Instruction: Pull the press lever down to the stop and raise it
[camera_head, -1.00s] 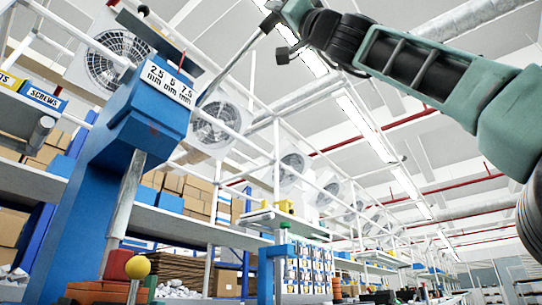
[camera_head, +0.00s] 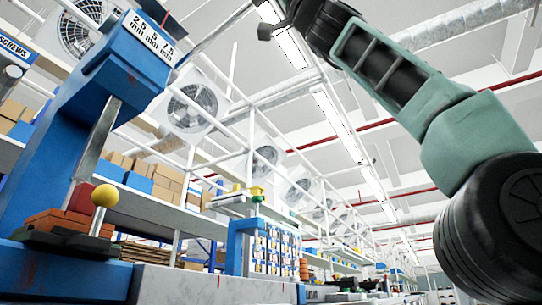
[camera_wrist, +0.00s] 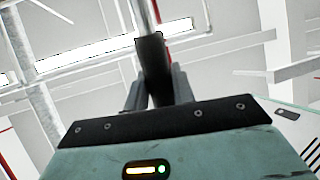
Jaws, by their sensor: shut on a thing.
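The blue press (camera_head: 120,62) stands at the left, with a white scale plate (camera_head: 150,37) marked 2.5, 5 and 7.5 mm. Its grey press lever (camera_head: 215,34) slants up and right from the press head to the picture's top edge. In the wrist view my gripper (camera_wrist: 157,88) is shut on the lever's dark grip (camera_wrist: 153,65), between the two grey fingers. A thin rod runs on from the grip to the top edge. The silver ram (camera_head: 97,140) points down towards a red block (camera_head: 81,197).
A yellow ball on a thin rod (camera_head: 104,196) stands beside orange-red blocks (camera_head: 58,220) on the press base. Behind are shelves with boxes (camera_head: 165,185), a blue rack with labelled bins (camera_head: 268,245) and wall fans. Open space lies under my arm.

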